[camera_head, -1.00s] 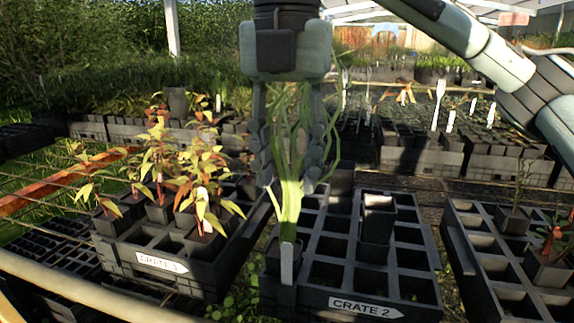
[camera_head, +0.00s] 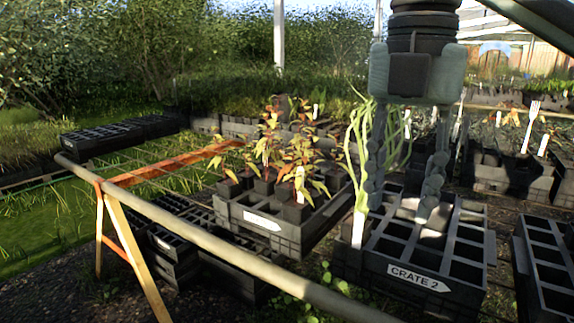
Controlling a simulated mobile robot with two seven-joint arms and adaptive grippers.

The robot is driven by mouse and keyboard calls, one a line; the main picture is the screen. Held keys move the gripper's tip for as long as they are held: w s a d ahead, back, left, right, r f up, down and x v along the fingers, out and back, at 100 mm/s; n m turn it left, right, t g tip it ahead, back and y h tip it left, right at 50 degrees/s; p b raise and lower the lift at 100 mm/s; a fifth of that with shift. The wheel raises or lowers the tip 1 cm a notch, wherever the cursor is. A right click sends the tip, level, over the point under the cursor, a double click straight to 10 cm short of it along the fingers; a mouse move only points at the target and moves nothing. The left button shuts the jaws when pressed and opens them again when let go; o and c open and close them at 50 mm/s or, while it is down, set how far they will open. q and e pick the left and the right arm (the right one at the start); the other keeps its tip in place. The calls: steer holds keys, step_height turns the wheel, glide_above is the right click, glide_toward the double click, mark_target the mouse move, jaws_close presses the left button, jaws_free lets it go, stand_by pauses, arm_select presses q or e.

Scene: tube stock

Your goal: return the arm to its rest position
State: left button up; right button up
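My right gripper (camera_head: 403,207) hangs down over the Crate 2 tray (camera_head: 418,281). Its two fingers are apart, with nothing held between them. A tall green leafy plant (camera_head: 360,190) with a pale stem stands upright at the left front corner of that tray, just left of the gripper. Some of its thin leaves overlap the fingers in the picture. The fingers hide part of the tray's middle cells. My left gripper is not in view.
The Crate 1 tray (camera_head: 262,224) with reddish-yellow seedlings stands to the left. Another black tray (camera_head: 545,275) is at the right edge. A long pale rail (camera_head: 215,240) crosses the foreground, with an orange frame (camera_head: 112,222) on the left. More trays stand behind.

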steer(key=w+a+f+m+t+y, duration=0.1)
steer(key=w+a+f+m+y, duration=0.3)
steer(key=f, duration=0.6)
steer(key=s+a+f+m+t, duration=0.15)
steer(key=f+m, duration=0.35)
steer(key=f, duration=0.5)
steer(key=w+a+f+m+t+y, duration=0.1)
steer(key=w+a+f+m, duration=0.3)
steer(key=f, duration=0.6)
steer(key=s+d+f+m+t+h, duration=0.1)
steer(key=s+d+f+m, duration=0.35)
steer(key=d+f, duration=0.2)
steer(key=s+d+f+m+h, duration=0.25)
steer(key=d+f+m, duration=0.25)
steer(key=f, duration=0.3)
steer(key=s+d+f+m+g+h, duration=0.1)
steer(key=s+d+f+m+h, duration=0.35)
steer(key=s+d, duration=0.8)
arm_select(q)
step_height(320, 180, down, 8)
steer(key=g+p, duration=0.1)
steer(key=p, duration=0.1)
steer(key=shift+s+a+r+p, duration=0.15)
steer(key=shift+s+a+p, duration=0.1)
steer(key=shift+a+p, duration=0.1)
arm_select(e)
step_height(320, 180, down, 7)
steer(key=w+y, duration=0.1)
steer(key=shift+w+m+y, duration=0.2)
steer(key=shift+m+y, duration=0.1)
